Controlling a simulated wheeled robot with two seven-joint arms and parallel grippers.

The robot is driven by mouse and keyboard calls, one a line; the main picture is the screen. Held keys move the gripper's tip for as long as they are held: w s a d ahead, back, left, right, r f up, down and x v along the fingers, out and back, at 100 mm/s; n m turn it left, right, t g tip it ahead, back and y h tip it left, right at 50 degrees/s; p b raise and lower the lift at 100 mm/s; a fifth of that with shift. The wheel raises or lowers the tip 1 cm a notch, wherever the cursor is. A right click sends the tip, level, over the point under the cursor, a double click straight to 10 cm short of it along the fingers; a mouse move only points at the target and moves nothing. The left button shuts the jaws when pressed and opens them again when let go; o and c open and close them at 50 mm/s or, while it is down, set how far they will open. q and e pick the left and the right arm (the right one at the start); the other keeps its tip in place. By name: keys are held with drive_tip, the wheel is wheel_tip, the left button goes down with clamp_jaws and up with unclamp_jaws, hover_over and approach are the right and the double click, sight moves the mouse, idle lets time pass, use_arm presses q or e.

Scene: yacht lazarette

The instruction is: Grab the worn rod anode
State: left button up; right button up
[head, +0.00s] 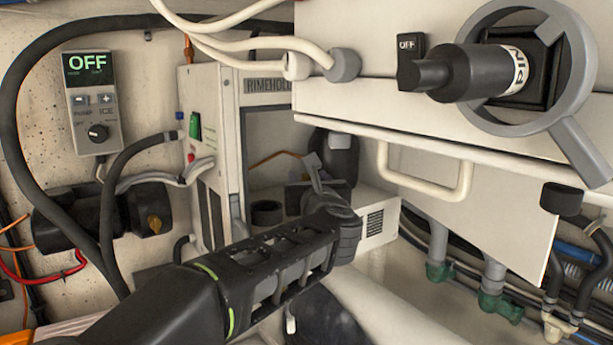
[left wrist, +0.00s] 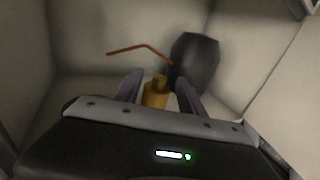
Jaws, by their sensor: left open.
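In the left wrist view, a short brass-coloured cylinder with a narrower top (left wrist: 155,94) shows between my left gripper's fingers. It may be the worn rod anode; its lower part is hidden by my gripper body. My left gripper (head: 316,172) reaches into the open-fronted compartment of the Rimehold unit in the head view. Its fingers, also seen in the left wrist view (left wrist: 158,88), stand apart on either side of the brass piece. I cannot tell whether they touch it. The brass piece is hidden in the head view. My right gripper is not in view.
A bent copper-coloured tube (left wrist: 140,48) and a dark rounded part (left wrist: 196,62) lie close beyond the fingers. The Rimehold housing (head: 203,150) walls the left side. A cream cabinet with a handle (head: 425,178) overhangs on the right. A black ring (head: 267,213) sits near my forearm.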

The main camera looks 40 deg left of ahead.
use_arm(q)
drive_tip(key=x, duration=0.2)
drive_tip(key=shift+w+a, duration=0.15)
drive_tip(key=shift+a, duration=0.1)
drive_tip(key=shift+d, duration=0.1)
drive_tip(key=shift+c, duration=0.2)
clamp_jaws()
idle(0.4)
